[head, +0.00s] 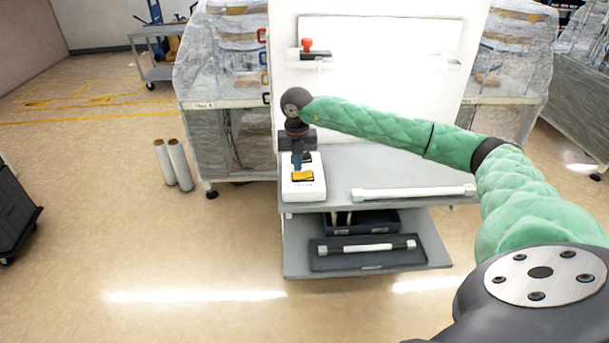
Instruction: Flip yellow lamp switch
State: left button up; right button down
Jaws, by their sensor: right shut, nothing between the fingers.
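The yellow lamp switch (303,176) sits on a white switch box (305,194) at the left end of the grey shelf. A darker switch shows behind it on the same box, partly covered by my gripper. My right arm, in a green sleeve, reaches in from the right. My right gripper (297,166) points down over the box, shut and empty, its tips just behind the yellow switch. I cannot tell whether it touches the switch. My left gripper is not in view.
The grey shelf (376,172) bears a white bar (413,193) at its front edge. A lower shelf holds a black tray (364,265). A red-knobbed device (308,47) is on the white panel behind. Two white rolls (180,164) stand on the floor at left.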

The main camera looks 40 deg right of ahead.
aim_at(298, 175)
notch_tip(298, 175, up, 5)
jog(key=shift+r+p, duration=0.2)
jog(key=shift+p, duration=0.5)
dwell(0.4)
